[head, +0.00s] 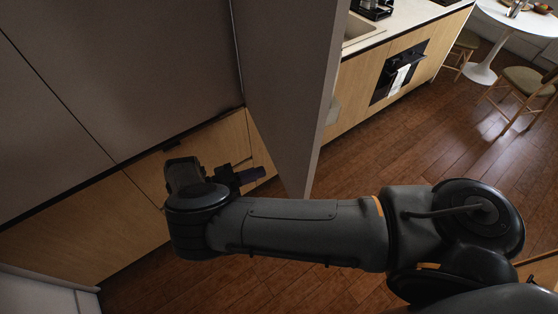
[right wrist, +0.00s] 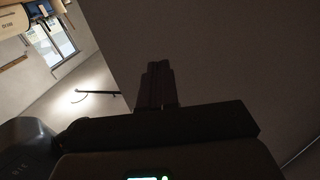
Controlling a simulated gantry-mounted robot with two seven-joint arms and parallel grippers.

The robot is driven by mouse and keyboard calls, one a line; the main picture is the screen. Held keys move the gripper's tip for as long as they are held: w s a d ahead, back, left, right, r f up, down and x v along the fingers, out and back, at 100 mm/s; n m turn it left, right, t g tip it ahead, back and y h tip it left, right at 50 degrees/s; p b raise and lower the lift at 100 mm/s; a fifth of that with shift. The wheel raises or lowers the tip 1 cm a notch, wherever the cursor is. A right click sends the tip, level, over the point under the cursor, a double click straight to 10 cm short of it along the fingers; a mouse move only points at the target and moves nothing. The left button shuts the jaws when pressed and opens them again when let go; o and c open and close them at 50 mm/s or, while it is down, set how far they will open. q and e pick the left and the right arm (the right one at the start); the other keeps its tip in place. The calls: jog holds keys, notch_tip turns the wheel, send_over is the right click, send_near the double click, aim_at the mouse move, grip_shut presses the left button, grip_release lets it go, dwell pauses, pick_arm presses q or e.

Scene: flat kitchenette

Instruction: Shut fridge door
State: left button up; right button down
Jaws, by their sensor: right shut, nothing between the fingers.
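The fridge door appears to be the tall plain grey panel (head: 288,85) standing swung out from the cabinet wall in the head view. Its lower corner hangs just above my right forearm in the picture. My right gripper (head: 252,175) is to the left of this panel, low in front of the wooden lower fronts. Its fingers are shut and empty. In the right wrist view the closed fingers (right wrist: 157,85) point toward a broad plain panel (right wrist: 215,55); I cannot tell whether they touch it. The fridge interior is not visible. My left gripper is not in view.
Tall grey cabinet fronts (head: 110,70) fill the left. Beyond the panel are a counter with a sink (head: 362,28) and an oven (head: 398,72) with a towel. A white round table (head: 520,18) and chairs (head: 522,85) stand at far right. The wooden floor (head: 400,140) between is clear.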

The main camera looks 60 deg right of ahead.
aim_at(290, 162)
jog(key=p+x, duration=0.3)
jog(key=x, duration=0.2)
jog(key=shift+s+d+r+p, duration=0.1)
jog(key=shift+r+p, duration=0.1)
jog(key=shift+p, duration=0.2)
jog(key=shift+f+p+x, duration=0.2)
jog(key=shift+p+x, duration=0.5)
jog(key=shift+x, duration=0.35)
